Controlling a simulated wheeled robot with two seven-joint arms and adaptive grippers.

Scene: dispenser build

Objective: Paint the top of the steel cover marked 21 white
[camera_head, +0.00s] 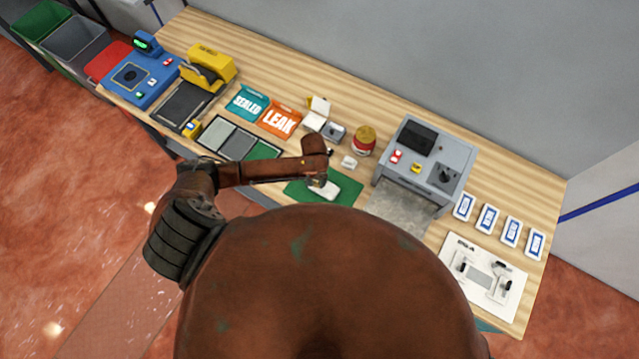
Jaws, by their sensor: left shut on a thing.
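My left gripper (318,180) points down over a green mat (346,182) at the front middle of the bench. It is shut on a small pale piece (328,191) low over or on the mat; I cannot tell whether the piece touches it. The piece is partly hidden and I can read no number on it. No cover marked 21 can be made out. A small white block (349,162) lies just behind the mat. My right gripper is not in view.
A grey machine (452,153) with red and yellow buttons stands right of the mat. Several blue-framed white cards (487,218) and a printed sheet (465,247) lie further right. "SEALED" (247,103) and "LEAK" (280,121) mats lie left. My body hides the front.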

